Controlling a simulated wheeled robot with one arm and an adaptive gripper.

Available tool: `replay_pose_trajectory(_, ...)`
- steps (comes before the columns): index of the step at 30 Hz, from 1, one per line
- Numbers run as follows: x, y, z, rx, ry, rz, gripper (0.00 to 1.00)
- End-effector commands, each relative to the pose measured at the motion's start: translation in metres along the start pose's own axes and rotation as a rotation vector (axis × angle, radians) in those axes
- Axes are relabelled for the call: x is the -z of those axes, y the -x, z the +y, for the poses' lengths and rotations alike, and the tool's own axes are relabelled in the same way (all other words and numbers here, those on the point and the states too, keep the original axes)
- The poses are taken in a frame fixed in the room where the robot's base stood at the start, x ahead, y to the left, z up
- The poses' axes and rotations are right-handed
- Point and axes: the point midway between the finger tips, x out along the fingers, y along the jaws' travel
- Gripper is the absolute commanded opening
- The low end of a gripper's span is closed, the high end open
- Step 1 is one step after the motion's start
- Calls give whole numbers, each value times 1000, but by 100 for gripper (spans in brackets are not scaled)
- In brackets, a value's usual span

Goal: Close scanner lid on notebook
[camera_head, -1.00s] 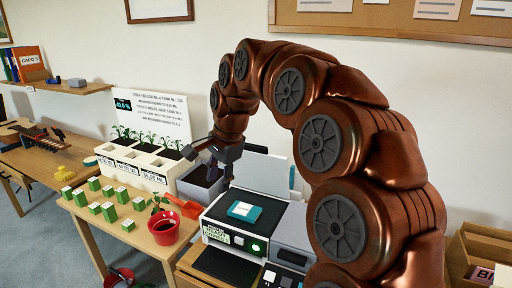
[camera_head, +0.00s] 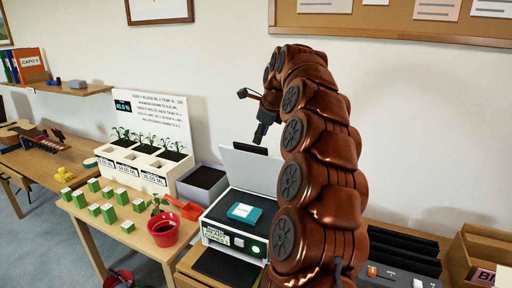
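The scanner (camera_head: 222,249) stands on the table at the lower middle, with a label and a lit green spot on its front. Its pale lid (camera_head: 245,170) stands raised at the back, with a dark strip (camera_head: 250,149) along its top edge. The teal notebook (camera_head: 244,212) lies on the dark scanner bed, uncovered. My gripper (camera_head: 251,115) is above the lid's top edge, its two fingers spread apart with nothing seen between them. It looks apart from the lid. My arm hides the scanner's right side and part of the lid's right edge.
Left of the scanner are a grey bin (camera_head: 203,183), a red pot (camera_head: 163,229) with a plant, a white planter (camera_head: 140,168) and several green-and-white blocks. A dark slotted holder (camera_head: 404,250) and a cardboard box (camera_head: 487,249) stand at the right. The wall is close behind.

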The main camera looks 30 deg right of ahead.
Motion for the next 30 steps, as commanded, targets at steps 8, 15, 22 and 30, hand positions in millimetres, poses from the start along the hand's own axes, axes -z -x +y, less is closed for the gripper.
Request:
replay_pose_trajectory(8,-1,-36,1,-4,3,2,38)
replay_pose_trajectory(15,0,-64,0,-1,1,1,38)
replay_pose_trajectory(22,0,-67,1,-1,2,0,38)
replay_pose_trajectory(30,0,-67,1,-1,2,0,16)
